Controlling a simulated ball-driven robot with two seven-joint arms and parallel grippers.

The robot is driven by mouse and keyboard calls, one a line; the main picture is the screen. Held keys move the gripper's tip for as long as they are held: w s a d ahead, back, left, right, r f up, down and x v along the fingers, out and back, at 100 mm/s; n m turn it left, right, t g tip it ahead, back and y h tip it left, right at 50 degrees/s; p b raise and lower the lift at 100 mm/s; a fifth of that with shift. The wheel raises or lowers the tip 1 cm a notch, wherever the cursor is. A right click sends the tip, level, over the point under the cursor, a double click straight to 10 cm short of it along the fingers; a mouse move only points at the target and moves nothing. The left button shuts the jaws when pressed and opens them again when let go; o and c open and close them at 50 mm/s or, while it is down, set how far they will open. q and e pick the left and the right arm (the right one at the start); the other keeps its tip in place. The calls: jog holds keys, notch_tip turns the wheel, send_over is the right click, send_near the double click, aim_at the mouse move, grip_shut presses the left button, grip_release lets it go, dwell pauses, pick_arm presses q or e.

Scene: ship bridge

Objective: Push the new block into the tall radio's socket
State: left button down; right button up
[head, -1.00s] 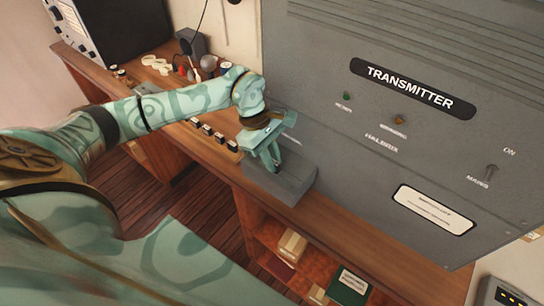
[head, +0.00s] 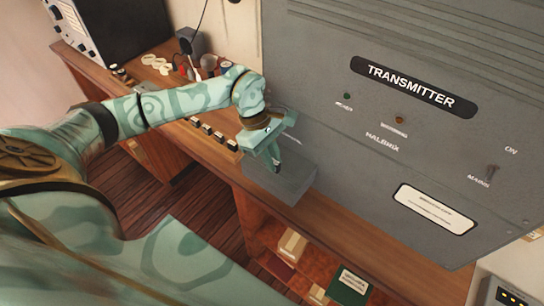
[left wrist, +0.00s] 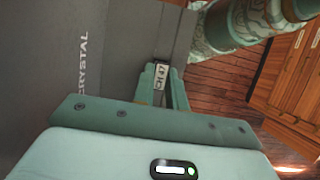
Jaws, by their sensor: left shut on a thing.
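The tall radio (head: 370,160) is a big grey cabinet labelled TRANSMITTER, with a low grey box-like ledge (head: 285,182) at its foot. My left gripper (head: 272,160) points down over this ledge, close to the cabinet's front. In the left wrist view my left gripper (left wrist: 161,84) is shut on a small block (left wrist: 161,72) with a pale label that seems to read CH 47. The word CRYSTAL stands on the grey surface beside it. The socket is hidden, so I cannot tell whether the block is inside it. My right gripper is out of view.
The wooden desk (head: 345,225) runs along the radio, with open shelves holding a green book (head: 349,286) below. A row of keys (head: 213,133), a microphone and small items (head: 165,66) lie left of my gripper. A black set (head: 110,40) stands at the back left.

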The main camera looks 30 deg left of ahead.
pick_arm(q)
jog(key=c, duration=1.3)
grip_release()
jog(key=shift+c, duration=0.2)
jog(key=v, duration=1.6)
jog(key=shift+b, duration=0.4)
jog(key=shift+r, duration=0.1)
